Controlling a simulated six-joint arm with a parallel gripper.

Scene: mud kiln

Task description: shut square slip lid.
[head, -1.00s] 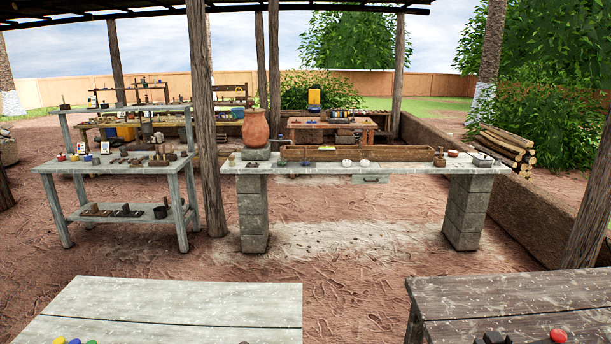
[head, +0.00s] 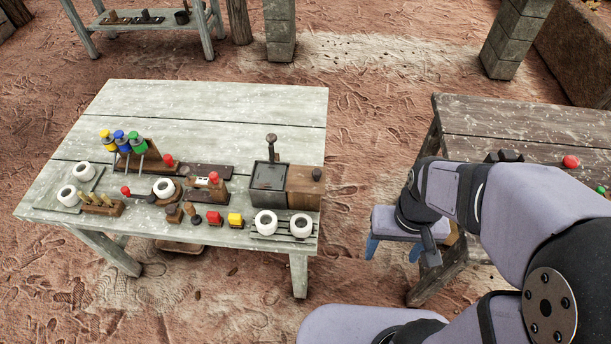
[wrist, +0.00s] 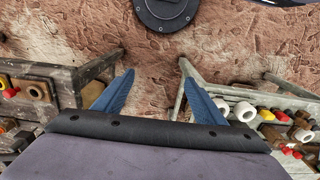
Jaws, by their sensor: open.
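A dark square box (head: 267,176) stands near the right end of the pale table in the head view. A dark upright piece with a knob (head: 271,146) rises at its back edge; I cannot tell for sure whether this is the lid standing open. A brown wooden box with a dark knob (head: 305,187) sits against its right side. My gripper (head: 393,250) hangs over the gap between the two tables, to the right of and apart from the boxes. Its blue fingers also show in the wrist view (wrist: 156,70), spread apart with nothing between them.
The pale table (head: 220,105) has free room at the back. White rings (head: 265,222), red and yellow blocks (head: 235,219) and a rack of coloured-top tools (head: 138,155) crowd its front. A dark wooden table (head: 500,120) stands at the right, beside my arm.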

